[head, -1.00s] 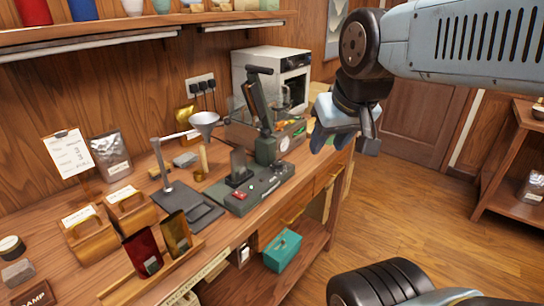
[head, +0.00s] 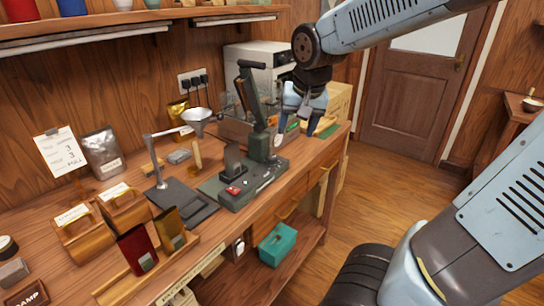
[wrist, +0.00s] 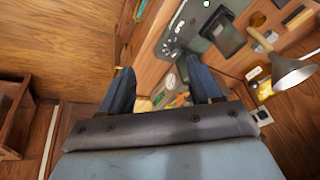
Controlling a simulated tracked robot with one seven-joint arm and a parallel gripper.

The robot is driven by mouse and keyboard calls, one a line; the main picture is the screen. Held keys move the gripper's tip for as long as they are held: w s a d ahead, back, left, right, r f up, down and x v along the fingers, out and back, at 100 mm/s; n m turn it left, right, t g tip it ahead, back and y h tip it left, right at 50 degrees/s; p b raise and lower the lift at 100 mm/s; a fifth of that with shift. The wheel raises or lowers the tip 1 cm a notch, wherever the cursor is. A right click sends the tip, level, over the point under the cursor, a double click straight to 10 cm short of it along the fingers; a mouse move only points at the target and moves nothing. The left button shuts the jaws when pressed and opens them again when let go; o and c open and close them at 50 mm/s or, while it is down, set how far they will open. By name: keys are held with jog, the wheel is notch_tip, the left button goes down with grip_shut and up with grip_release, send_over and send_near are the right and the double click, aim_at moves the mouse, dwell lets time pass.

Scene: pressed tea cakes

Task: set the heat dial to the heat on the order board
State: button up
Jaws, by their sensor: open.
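The order board (head: 60,155) is a white sheet propped at the back left of the bench. Its writing is too small to read surely. The dark green press (head: 240,188) stands mid-bench with an upright lever and a red display on its base. Small round controls (wrist: 173,45) sit along the press base in the wrist view; I cannot tell which is the heat dial or its setting. A round white gauge (head: 278,140) is on the press column. My gripper (head: 299,124) is open and empty, above the bench right of the press column. Its fingers also show in the wrist view (wrist: 162,72).
A teal box (head: 277,244) sits on the lower shelf. Open floor lies to the right.

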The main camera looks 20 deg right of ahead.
jog(key=m+h, duration=0.2)
send_near(271, 157)
jog(key=s+r, duration=0.3)
jog(key=r, duration=0.2)
jog(key=a, duration=0.1)
jog(key=shift+w+x, duration=0.2)
jog(key=shift+x, duration=3.45)
jog(key=shift+w+x, duration=0.2)
jog(key=shift+x, duration=3.4)
jog(key=shift+d+r, duration=0.15)
jog(key=shift+c, duration=0.3)
jog(key=c, duration=0.9)
jog(key=shift+c, duration=0.2)
jog(key=o, duration=1)
